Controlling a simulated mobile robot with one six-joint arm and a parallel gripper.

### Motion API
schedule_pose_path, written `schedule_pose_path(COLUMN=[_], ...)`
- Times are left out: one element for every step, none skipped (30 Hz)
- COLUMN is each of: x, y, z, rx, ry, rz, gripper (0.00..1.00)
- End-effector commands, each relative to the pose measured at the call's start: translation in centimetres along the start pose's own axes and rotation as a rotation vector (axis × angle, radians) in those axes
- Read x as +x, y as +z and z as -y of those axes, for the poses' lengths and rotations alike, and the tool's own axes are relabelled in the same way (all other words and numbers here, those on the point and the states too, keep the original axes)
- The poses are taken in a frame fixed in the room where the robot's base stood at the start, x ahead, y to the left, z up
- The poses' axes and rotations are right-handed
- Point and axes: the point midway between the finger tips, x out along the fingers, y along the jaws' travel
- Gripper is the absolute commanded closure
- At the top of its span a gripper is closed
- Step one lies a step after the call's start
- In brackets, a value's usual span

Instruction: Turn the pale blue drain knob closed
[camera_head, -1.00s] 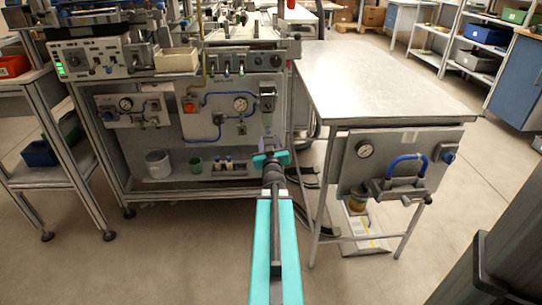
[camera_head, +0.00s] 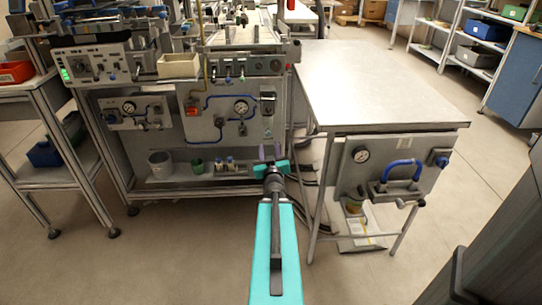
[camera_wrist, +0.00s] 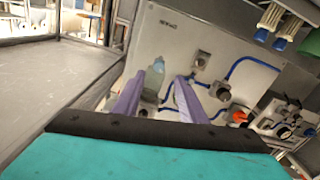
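A pale blue see-through bowl (camera_wrist: 155,75) hangs on the grey panel (camera_wrist: 200,40) in the wrist view. In the head view the bowl (camera_head: 268,105) is small, at the panel's right side. My gripper (camera_head: 270,152) is in front of the panel, below the bowl in the head view. In the wrist view its two purple fingers are apart, with the bowl showing between them. Nothing is held, and the fingers look short of the panel.
A metal table (camera_head: 380,85) stands to the right, with a gauge panel (camera_head: 400,165) on its front. Blue hoses, a gauge (camera_head: 240,107) and an orange-red knob (camera_head: 191,110) sit on the panel.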

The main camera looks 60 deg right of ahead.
Motion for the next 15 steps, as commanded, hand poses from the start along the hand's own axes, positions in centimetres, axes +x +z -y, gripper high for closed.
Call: schedule_pose_path(x=[-0.1, -0.2, -0.3, -0.3, -0.4, -0.5, -0.6, -0.7, -0.8, -0.8, -0.9, -1.0, -1.1, -1.2, -1.3], y=[-0.3, -0.3, -0.3, -0.3, -0.3, -0.3, -0.3, -0.3, -0.3, -0.3, -0.3, -0.3, -0.3, -0.3, -0.3], z=[-0.1, -0.1, -0.1, -0.1, -0.1, -0.1, -0.1, -0.1, -0.1, -0.1, -0.1, -0.1, -0.2, -0.2, -0.2], rx=[0.001, 0.0, -0.001, -0.001, -0.001, -0.001, -0.001, 0.0, 0.0, 0.0, 0.0, -0.001, -0.002, -0.002, -0.002], ry=[0.0, 0.0, 0.0, 0.0, 0.001, 0.001, 0.001, 0.002, 0.002, 0.003, 0.003, 0.003, 0.004, 0.004, 0.005], rz=[0.002, 0.002, 0.001, 0.001, 0.001, 0.001, 0.002, 0.002, 0.002, 0.001, 0.001, 0.001, 0.001, 0.002, 0.002], gripper=[0.62, 0.62, 0.62, 0.62, 0.62, 0.62, 0.62, 0.62, 0.62, 0.62, 0.62, 0.62, 0.62, 0.62, 0.62])
